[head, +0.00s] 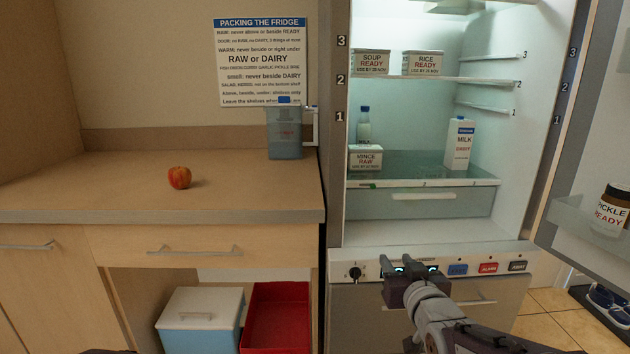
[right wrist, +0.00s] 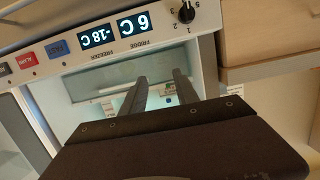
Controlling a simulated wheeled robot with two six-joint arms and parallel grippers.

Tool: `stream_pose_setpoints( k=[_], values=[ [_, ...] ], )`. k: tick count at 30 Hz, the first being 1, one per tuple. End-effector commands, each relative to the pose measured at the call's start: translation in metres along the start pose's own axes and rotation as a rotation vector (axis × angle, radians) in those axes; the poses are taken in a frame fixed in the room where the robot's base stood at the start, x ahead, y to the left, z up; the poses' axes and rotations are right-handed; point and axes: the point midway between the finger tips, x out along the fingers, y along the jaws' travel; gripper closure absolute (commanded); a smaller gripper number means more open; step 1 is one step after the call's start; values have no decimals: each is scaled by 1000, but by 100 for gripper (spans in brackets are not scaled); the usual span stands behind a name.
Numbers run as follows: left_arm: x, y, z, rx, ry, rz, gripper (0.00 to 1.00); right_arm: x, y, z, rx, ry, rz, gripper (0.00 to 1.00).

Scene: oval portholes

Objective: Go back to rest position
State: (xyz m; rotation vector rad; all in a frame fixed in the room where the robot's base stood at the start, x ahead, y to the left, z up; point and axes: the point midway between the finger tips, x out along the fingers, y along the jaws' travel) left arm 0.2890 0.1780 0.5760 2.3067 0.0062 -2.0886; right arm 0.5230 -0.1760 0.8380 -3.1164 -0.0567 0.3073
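My right gripper (head: 410,270) is in front of the fridge's lower front, beside the control strip (head: 470,269). In the right wrist view its two fingers (right wrist: 158,85) stand apart with nothing between them, in front of the strip with its temperature displays (right wrist: 112,33). My left gripper does not show in either view.
The fridge stands open, its door (head: 585,150) swung right with a pickle jar (head: 612,208). Shelves hold soup (head: 371,62), rice (head: 422,63), mince (head: 365,160), a bottle (head: 364,127) and milk (head: 459,144). An apple (head: 179,177) and a pitcher (head: 285,133) are on the counter (head: 100,187).

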Motion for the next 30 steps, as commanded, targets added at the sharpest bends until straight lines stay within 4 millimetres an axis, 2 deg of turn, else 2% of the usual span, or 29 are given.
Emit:
stream_pose_setpoints(
  k=[5,8,11,15,18,21,23,24,25,30],
  values=[
    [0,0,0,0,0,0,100,-2,1,64,11,-193,9,64],
    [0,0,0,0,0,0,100,-10,1,107,16,-333,15,64],
    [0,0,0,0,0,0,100,-27,2,156,23,-500,23,64],
    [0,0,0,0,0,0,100,-67,2,223,33,-765,33,64],
    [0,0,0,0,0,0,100,-105,0,262,42,-955,38,64],
    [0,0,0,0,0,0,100,-147,-1,290,50,-1137,41,64],
    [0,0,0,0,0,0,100,-173,-3,301,53,-1247,39,64],
    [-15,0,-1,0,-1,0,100,-185,-3,289,50,-1289,36,64],
    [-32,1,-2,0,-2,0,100,-186,-4,272,50,-1281,36,64],
    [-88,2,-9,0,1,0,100,-196,-4,216,50,-1277,37,64]
  ],
)
